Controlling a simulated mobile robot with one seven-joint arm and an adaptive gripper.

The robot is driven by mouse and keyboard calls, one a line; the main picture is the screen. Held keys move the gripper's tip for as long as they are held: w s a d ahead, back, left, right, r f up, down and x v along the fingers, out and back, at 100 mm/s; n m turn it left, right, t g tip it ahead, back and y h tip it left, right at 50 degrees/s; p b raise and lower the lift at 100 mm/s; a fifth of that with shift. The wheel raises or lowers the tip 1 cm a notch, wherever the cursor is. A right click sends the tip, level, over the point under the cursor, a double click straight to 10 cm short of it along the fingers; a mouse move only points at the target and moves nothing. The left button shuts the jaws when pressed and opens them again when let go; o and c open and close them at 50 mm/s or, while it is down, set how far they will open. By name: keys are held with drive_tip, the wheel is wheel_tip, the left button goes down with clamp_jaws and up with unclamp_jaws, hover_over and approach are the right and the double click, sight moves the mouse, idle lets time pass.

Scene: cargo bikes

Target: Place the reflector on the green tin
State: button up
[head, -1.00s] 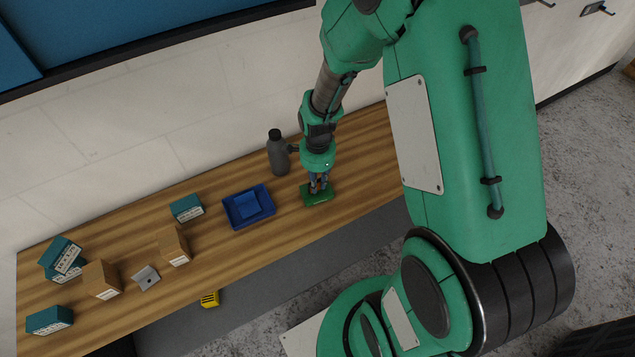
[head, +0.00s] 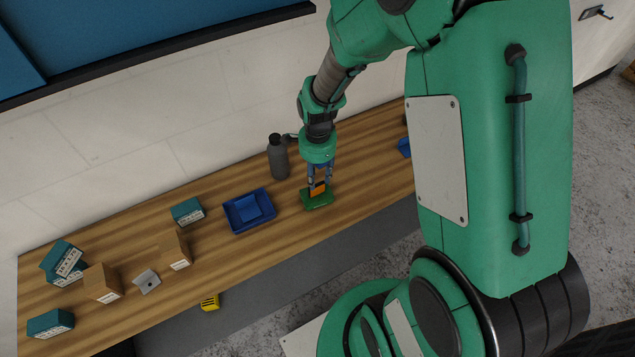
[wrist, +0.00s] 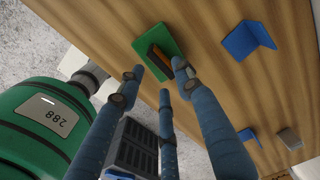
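The green tin (head: 322,201) lies on the wooden bench below my gripper (head: 320,183). It also shows in the wrist view (wrist: 172,38). The orange reflector (head: 317,189) is on top of the tin. In the wrist view the reflector (wrist: 155,55) has a dark edge and appears to stand or lean on the tin. My gripper's blue-grey fingers (wrist: 162,76) are spread around and just above the reflector, with gaps between, so it looks open. The exact contact under the reflector is hidden.
A blue tray (head: 232,219) sits left of the tin, and a dark grey bottle (head: 279,160) stands behind. Teal boxes (head: 50,323), brown boxes (head: 103,284) and a grey bracket (head: 147,281) are farther left. A blue item (head: 404,147) is at the right. Bench is clear right of the tin.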

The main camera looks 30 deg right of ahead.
wheel_tip(320, 180, up, 6)
drive_tip(key=shift+r, duration=0.25)
idle(0.5)
wheel_tip(320, 180, up, 17)
drive_tip(key=n+t, duration=0.3)
drive_tip(key=n, duration=0.5)
hover_over(317, 186)
drive_tip(key=s+a, duration=0.5)
drive_tip(key=s, duration=0.1)
drive_tip(key=s+a+r+n+t, duration=0.2)
drive_tip(key=s+a+r+n, duration=0.2)
drive_tip(key=s+r+n, duration=0.6)
drive_tip(key=shift+s+t, duration=0.3)
drive_tip(key=shift+s, duration=0.55)
